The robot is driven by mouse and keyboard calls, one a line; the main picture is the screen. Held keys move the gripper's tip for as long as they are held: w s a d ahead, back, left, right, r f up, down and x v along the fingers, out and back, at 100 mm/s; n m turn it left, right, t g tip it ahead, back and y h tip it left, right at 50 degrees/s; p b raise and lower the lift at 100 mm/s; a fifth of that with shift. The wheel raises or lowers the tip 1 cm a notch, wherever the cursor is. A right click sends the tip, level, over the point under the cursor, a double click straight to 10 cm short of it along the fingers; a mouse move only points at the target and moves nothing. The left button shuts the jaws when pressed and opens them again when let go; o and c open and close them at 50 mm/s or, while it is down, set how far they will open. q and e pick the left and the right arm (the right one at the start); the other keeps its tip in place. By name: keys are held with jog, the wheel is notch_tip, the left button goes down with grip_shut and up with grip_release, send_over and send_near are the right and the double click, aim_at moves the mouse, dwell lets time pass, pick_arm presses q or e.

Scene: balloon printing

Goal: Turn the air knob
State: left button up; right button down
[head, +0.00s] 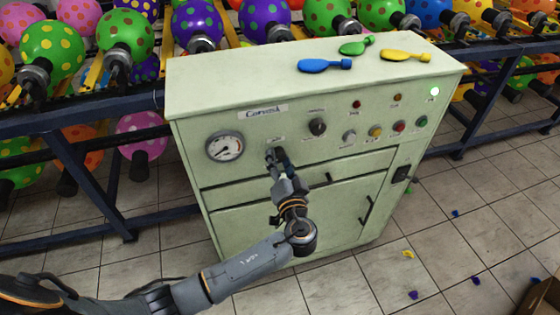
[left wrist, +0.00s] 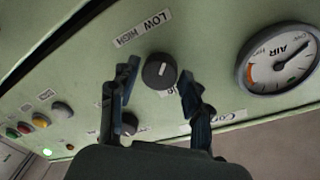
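The pale green machine (head: 300,70) has a front panel with a round gauge (head: 224,147), marked AIR in the left wrist view (left wrist: 279,58). A dark round knob (left wrist: 160,71) with a white pointer line sits below a LOW HIGH label (left wrist: 142,28) in the left wrist view. My left gripper (left wrist: 160,74) is open, one finger on each side of this knob; contact cannot be told. In the head view, my left gripper (head: 275,155) is at the panel right of the gauge and hides the knob. My right gripper is not in view.
A second dark knob (head: 317,126) and several coloured buttons (head: 375,131) are close by on the panel. Blue (head: 325,64), green (head: 356,46) and yellow (head: 405,55) flat balloons lie on top. Racks of inflated balloons (head: 53,52) stand behind. Scraps lie on the tiled floor.

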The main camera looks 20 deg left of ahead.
pick_arm(q)
jog(key=c, duration=0.6)
jog(key=shift+c, duration=0.3)
